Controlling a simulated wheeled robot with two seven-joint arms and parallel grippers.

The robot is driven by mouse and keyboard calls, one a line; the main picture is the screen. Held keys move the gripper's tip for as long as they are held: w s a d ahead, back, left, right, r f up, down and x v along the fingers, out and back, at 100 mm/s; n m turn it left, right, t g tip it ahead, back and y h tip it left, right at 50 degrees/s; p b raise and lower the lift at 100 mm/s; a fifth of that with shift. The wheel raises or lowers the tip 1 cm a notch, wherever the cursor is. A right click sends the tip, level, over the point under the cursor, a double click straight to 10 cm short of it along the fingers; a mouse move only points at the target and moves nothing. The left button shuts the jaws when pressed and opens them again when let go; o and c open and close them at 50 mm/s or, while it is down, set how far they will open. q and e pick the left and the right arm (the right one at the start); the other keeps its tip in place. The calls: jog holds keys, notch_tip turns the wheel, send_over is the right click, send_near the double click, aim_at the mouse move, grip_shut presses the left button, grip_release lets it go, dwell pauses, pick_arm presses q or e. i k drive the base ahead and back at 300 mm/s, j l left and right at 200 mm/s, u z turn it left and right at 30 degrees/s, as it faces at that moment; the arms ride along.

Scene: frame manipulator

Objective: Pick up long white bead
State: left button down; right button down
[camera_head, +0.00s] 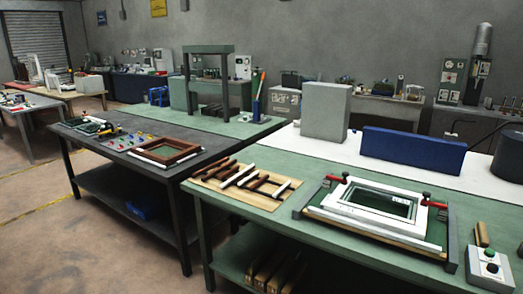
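Several white and dark brown strips, which look like the beads, lie slanted side by side on a light wooden board (210,183) on the green-topped bench. A long white bead (238,176) lies near the middle of the board, among the brown ones. The strips are small here, so exact lengths are hard to compare. Neither of my grippers is in view.
A fixture with a white frame (345,214) and red-handled clamps (337,179) stands right of the board on the green bench (285,228). A button box (488,265) is at the far right. A brown frame (165,149) lies on the dark table to the left.

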aim_at(235, 178)
jog(key=i+j, duration=0.5)
jog(key=i, duration=0.15)
jog(key=i+j, duration=0.45)
jog(key=i, duration=0.2)
jog(key=z, duration=1.45)
jog(key=u, duration=1.4)
jog(key=i+j+u, duration=0.25)
jog(key=i+l, duration=0.05)
jog(key=l, duration=0.05)
